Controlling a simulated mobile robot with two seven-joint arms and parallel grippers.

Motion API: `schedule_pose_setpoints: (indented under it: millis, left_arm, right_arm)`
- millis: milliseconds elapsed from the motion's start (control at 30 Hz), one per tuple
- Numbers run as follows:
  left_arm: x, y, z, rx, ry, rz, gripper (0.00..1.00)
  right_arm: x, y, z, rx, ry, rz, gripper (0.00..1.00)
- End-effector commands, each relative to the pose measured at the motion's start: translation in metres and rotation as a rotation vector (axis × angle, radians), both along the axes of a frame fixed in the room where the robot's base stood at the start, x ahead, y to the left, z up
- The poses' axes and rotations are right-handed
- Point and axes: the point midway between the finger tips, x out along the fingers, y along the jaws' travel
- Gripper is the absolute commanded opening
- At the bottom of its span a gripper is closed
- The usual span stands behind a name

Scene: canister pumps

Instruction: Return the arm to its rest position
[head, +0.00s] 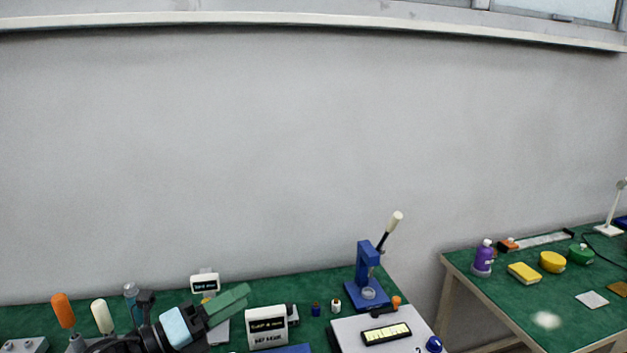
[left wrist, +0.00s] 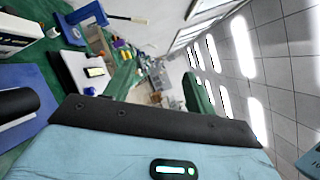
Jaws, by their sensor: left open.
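My left gripper (head: 238,300) is low in the head view, over the green bench. Its body is light blue and its fingers are green. The fingers point to the upper right, and nothing shows between them. Its light blue housing (left wrist: 150,150) fills the bottom of the left wrist view, and a green finger (left wrist: 196,95) shows beyond the black edge. A white display box (head: 267,327) stands just right of the gripper. A smaller white display (head: 205,283) stands behind it.
A blue lever press (head: 366,275) stands at the bench's back right, behind a grey box with a display (head: 386,333). An orange handle (head: 63,310) and a cream handle (head: 102,316) stand upright at left. A second bench at right holds a purple bottle (head: 483,257) and a yellow block (head: 524,273).

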Motion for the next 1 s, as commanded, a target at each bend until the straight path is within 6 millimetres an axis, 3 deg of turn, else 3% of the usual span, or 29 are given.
schedule_pose_setpoints:
  millis: [267, 567, 767, 1000]
  left_arm:
    - [-0.016, -0.008, -0.063, -0.295, 0.327, 0.062, 0.55]
    - [-0.06, 0.004, -0.172, -0.731, 0.821, 0.255, 0.55]
    - [-0.114, 0.023, -0.254, -1.016, 1.136, 0.454, 0.55]
    - [-0.216, 0.049, -0.346, -1.349, 1.462, 0.766, 0.55]
  right_arm:
    - [0.008, 0.0, 0.005, 0.002, -0.018, 0.0, 0.36]
    - [0.006, 0.001, 0.007, 0.004, -0.017, -0.001, 0.36]
    - [0.009, 0.003, 0.011, 0.008, -0.026, -0.004, 0.36]
    - [0.011, 0.004, 0.013, 0.012, -0.031, -0.006, 0.36]
